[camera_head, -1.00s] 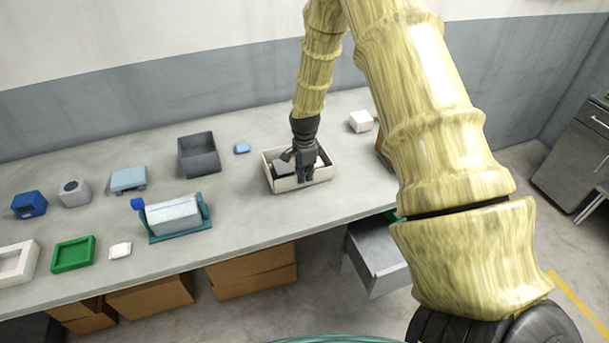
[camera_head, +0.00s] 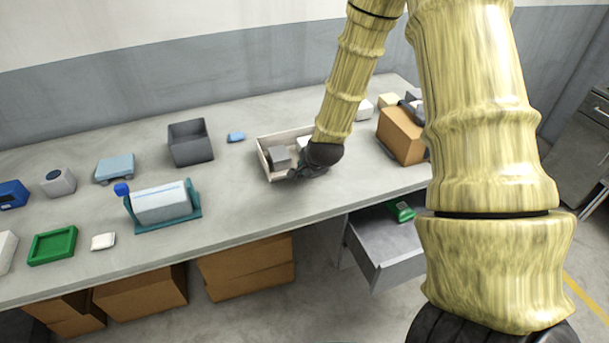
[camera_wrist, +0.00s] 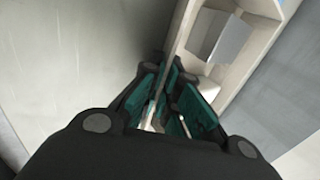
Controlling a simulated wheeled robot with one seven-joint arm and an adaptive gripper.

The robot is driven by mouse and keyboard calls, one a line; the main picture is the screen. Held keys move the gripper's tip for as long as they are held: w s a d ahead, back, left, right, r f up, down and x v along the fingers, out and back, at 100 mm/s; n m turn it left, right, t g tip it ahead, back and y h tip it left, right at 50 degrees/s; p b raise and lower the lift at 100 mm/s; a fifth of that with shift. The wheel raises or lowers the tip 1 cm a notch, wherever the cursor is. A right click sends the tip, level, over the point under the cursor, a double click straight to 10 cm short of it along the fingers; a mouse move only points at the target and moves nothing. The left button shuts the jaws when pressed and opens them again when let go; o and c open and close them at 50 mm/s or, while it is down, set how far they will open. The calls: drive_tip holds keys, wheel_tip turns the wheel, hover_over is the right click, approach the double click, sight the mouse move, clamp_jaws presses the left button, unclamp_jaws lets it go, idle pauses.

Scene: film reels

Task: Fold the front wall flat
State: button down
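The pale open box (camera_head: 262,158) stands on the grey table in the head view. A grey block (camera_head: 280,157) lies inside it. Its front wall is partly hidden by my gripper (camera_head: 308,172), which is low at the front side of the box, tilted. In the wrist view, the box (camera_wrist: 262,62) is at upper right with the grey block (camera_wrist: 220,38) inside. The thin edge of a wall runs down to the teal finger pads of my gripper (camera_wrist: 168,100). The pads are close together there; whether they press on the wall is unclear.
A grey bin (camera_head: 190,158) and a small blue block (camera_head: 236,137) lie left of the box. A brown carton (camera_head: 398,135) stands to its right. A teal stand with a pale roll (camera_head: 162,203) is at front left. An open drawer (camera_head: 385,265) juts out below the table.

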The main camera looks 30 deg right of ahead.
sight(308, 186)
drive_tip(key=f+t+b, duration=0.1)
drive_tip(key=b, duration=0.2)
drive_tip(key=s+t+b, duration=0.1)
drive_tip(key=t+b, duration=0.1)
drive_tip(key=b, duration=0.1)
drive_tip(key=shift+a+f, duration=0.2)
drive_tip(key=shift+f, duration=0.2)
drive_tip(key=t+b, duration=0.1)
drive_tip(key=b, duration=0.2)
drive_tip(key=s+f+t+h+b, duration=0.1)
drive_tip(key=b, duration=0.2)
drive_tip(key=shift+t, duration=0.3)
drive_tip(key=shift+t+b, duration=0.3)
drive_tip(key=shift+b, duration=0.35)
drive_tip(key=shift+a+r+h+b, duration=0.1)
drive_tip(key=shift+h+b, duration=0.2)
drive_tip(key=shift+b, duration=0.1)
drive_tip(key=c, duration=2)
unclamp_jaws()
